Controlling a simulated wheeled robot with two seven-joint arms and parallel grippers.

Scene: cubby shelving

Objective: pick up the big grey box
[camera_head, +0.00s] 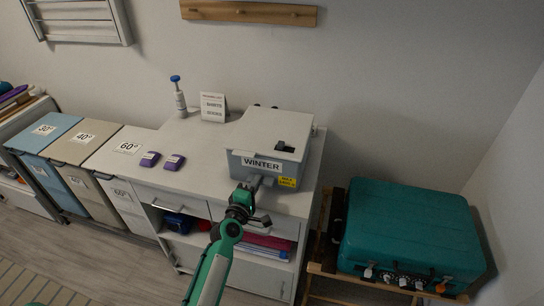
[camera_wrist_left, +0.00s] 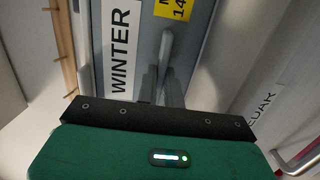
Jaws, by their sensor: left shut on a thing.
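The big grey box (camera_head: 270,142) with a white "WINTER" label and a yellow tag stands on the white cabinet top in the head view. Its labelled front (camera_wrist_left: 142,50) fills the upper middle of the left wrist view. My left gripper (camera_head: 254,183) is at the box's front, below the label. It is shut on the box's front handle (camera_wrist_left: 165,55), with the fingers on either side of it in the wrist view. The box looks upright; whether its base touches the cabinet top is hard to tell. My right gripper is not in view.
The cabinet (camera_head: 205,195) has open shelves below. Labelled bins (camera_head: 92,140) are further left. A teal suitcase (camera_head: 410,230) rests on a wooden rack at right.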

